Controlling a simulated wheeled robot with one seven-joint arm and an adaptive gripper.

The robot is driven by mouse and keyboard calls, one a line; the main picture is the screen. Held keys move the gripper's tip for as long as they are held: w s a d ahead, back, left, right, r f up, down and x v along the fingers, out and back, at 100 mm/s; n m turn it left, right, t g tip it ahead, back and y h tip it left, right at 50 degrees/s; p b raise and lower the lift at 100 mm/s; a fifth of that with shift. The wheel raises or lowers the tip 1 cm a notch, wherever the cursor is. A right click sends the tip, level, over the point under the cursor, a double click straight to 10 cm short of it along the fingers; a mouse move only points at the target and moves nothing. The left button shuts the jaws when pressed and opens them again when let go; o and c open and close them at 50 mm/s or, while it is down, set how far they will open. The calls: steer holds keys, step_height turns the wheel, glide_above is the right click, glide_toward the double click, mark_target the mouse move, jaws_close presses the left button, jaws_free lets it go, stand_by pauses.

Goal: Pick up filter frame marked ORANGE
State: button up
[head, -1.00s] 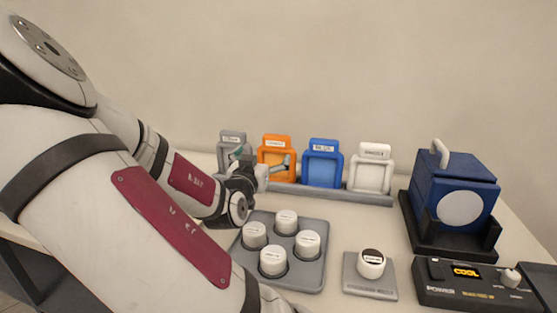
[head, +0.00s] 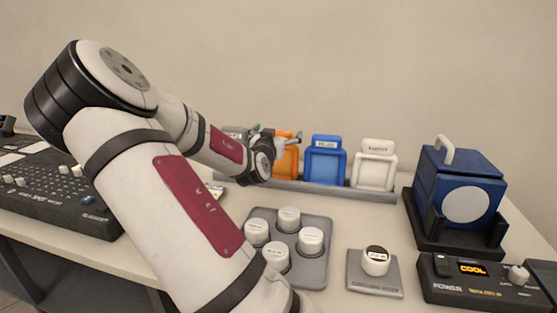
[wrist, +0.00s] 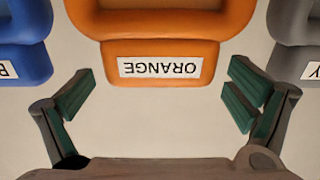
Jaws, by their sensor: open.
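The orange filter frame (head: 287,160) stands upright in the grey rack on the table, partly hidden by my arm and gripper in the head view. In the wrist view the orange frame (wrist: 160,62) is centred, its white label reading ORANGE upside down. My gripper (head: 278,142) is at the top of the orange frame. Nothing is held.
The blue frame (head: 325,160) and white frame (head: 375,166) stand to the right in the rack (head: 325,189). A grey frame (head: 236,133) is at the left.

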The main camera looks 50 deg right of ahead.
steer(key=shift+w+d, duration=0.2)
steer(key=shift+d, duration=0.2)
steer(key=c, duration=1.9)
